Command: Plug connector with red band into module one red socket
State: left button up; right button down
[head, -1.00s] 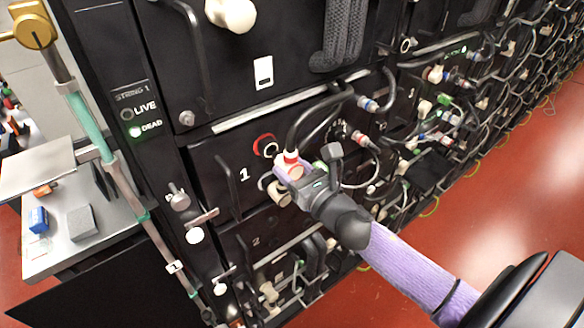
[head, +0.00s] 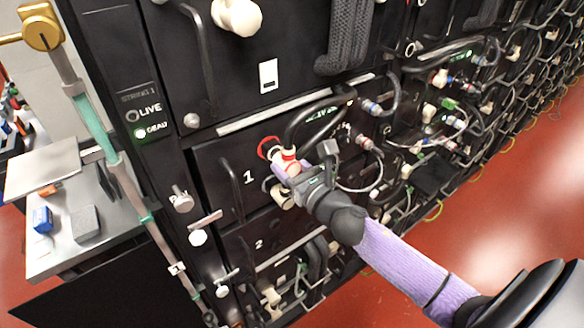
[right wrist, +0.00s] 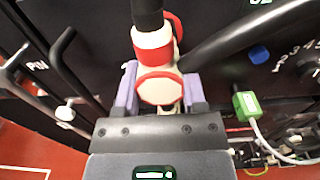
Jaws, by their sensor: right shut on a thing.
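My right gripper (head: 285,172) is shut on the white connector with the red band (head: 289,157), in front of module one, the panel marked 1. In the right wrist view the purple fingers (right wrist: 160,95) flank the connector (right wrist: 152,52), whose black cable runs up. The red-ringed socket of module one (head: 268,146) is just left of and behind the connector. In the right wrist view part of a red ring (right wrist: 176,24) shows behind it, largely covered. I cannot tell whether connector and socket touch. My left gripper is not in view.
A black handle (head: 232,188) stands left of the socket. A black looped cable (head: 310,118) arches above the connector. A green connector (right wrist: 246,105) is right of my gripper in the wrist view. A metal bench (head: 62,252) with small blocks is at left. Red floor is open at right.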

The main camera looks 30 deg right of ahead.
jog(key=shift+w, duration=0.35)
jog(key=shift+w, duration=0.45)
jog(key=shift+c, duration=0.4)
grip_release()
jog(key=shift+w, duration=0.15)
jog(key=s+b, duration=0.1)
jog(key=s, duration=0.9)
jog(key=shift+d, duration=0.35)
